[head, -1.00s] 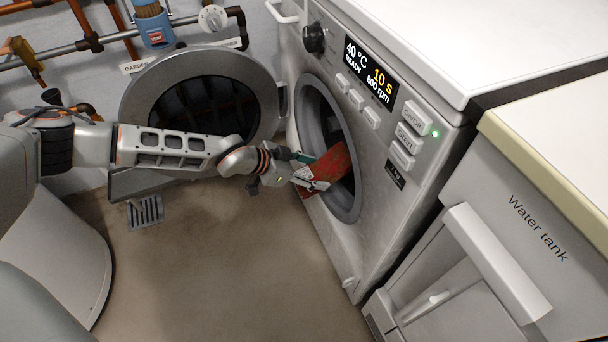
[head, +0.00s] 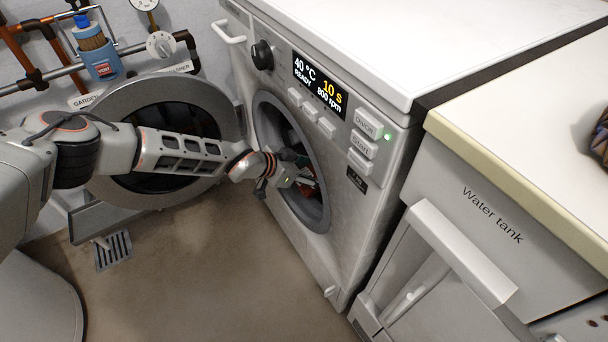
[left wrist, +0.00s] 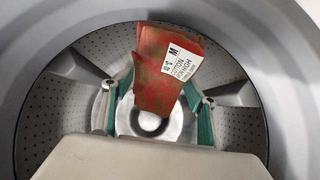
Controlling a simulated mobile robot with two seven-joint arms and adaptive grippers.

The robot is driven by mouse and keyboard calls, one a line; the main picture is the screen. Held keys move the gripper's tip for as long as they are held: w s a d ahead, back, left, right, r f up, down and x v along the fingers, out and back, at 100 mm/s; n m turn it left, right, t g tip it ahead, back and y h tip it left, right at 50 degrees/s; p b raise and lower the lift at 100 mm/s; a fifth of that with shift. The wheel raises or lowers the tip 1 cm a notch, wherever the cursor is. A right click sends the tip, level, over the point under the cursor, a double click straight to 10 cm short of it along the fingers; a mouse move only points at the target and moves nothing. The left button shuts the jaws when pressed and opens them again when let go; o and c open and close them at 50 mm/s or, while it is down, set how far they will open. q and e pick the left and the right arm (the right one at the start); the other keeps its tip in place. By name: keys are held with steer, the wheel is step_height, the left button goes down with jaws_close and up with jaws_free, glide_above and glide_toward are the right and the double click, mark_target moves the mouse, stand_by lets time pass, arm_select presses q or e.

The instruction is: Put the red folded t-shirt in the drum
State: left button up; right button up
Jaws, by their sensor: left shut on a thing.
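The red folded t-shirt (left wrist: 165,68) with a white label shows in the left wrist view, in front of the perforated drum (left wrist: 60,110). My left gripper (left wrist: 152,115) is shut on the shirt, a green-padded finger on each side of it. In the head view my left gripper (head: 306,184) reaches into the round door opening of the washing machine (head: 325,255). There the shirt is mostly hidden by the gripper and the opening's grey rim (head: 318,215). My right gripper is not in view.
The machine's round door (head: 110,100) stands wide open at the left, behind my left arm. The display reads 40 °C, 10 s, 800 rpm, READY. A water tank cabinet (head: 480,190) stands to the right. The floor (head: 215,275) in front is clear, with a drain grate (head: 114,251).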

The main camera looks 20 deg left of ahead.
arm_select(q)
steer(key=shift+w+d, duration=0.65)
steer(key=shift+w, duration=0.05)
steer(key=shift+w+d+r, duration=0.2)
steer(key=shift+w+d, duration=0.2)
steer(key=shift+w, duration=0.4)
steer(key=shift+w+d+f, duration=0.15)
steer(key=shift+d+f, duration=0.05)
steer(key=shift+w+d+r, duration=0.1)
steer(key=shift+w+d, duration=0.45)
steer(key=shift+w, duration=0.2)
steer(key=o, duration=1.4)
